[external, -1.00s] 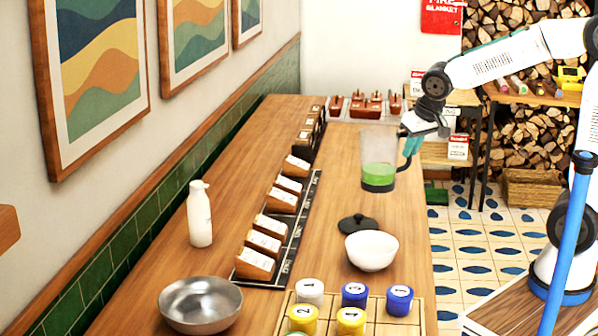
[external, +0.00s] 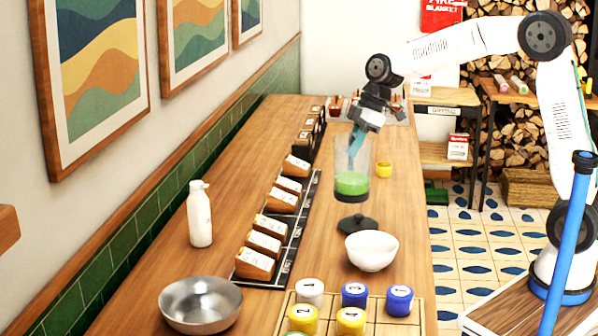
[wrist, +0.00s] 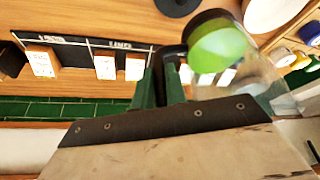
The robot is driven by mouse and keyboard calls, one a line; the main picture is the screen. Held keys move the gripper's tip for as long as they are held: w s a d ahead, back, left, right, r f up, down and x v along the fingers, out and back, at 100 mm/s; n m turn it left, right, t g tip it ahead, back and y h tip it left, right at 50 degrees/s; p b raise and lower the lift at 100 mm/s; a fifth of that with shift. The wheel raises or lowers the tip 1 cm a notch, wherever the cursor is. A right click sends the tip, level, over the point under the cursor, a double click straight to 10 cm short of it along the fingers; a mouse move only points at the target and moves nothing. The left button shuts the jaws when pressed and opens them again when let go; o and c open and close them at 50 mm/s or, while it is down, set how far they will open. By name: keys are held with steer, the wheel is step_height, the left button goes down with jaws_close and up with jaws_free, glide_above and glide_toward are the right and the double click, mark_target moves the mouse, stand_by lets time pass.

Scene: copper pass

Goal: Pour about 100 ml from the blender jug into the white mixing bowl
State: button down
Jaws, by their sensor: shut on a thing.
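The blender jug (external: 352,183) is clear with green liquid in its lower part. It is upright, or nearly so, above the counter behind the black lid and the white bowl. My gripper (external: 357,143) is shut on the jug at its back side; in the wrist view the gripper (wrist: 168,80) closes on the dark handle, with the green liquid (wrist: 218,46) beside it. The white mixing bowl (external: 372,252) stands on the counter, nearer the camera and right of the jug. Its edge shows in the wrist view (wrist: 270,12).
A black lid (external: 358,224) lies beside the bowl. Numbered pots (external: 354,294) stand on a wooden board in front. A steel bowl (external: 200,304), a white bottle (external: 200,215) and a row of wooden card holders (external: 256,263) are to the left.

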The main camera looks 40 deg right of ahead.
steer(key=shift+w+a+f+n+g, duration=0.15)
steer(key=shift+w+a+f+n, duration=0.25)
steer(key=shift+f, duration=0.45)
steer(key=shift+w+a+f+n+g, duration=0.25)
steer(key=shift+f+n, duration=0.2)
steer(key=shift+f, duration=0.35)
steer(key=shift+w+a+f+n+g, duration=0.1)
steer(key=shift+w+a+f+n, duration=0.3)
steer(key=shift+f, duration=0.45)
steer(key=shift+s+d, duration=0.1)
steer(key=shift+d, duration=0.05)
steer(key=shift+s+d, duration=0.3)
steer(key=shift+d, duration=0.35)
steer(key=shift+r, duration=0.1)
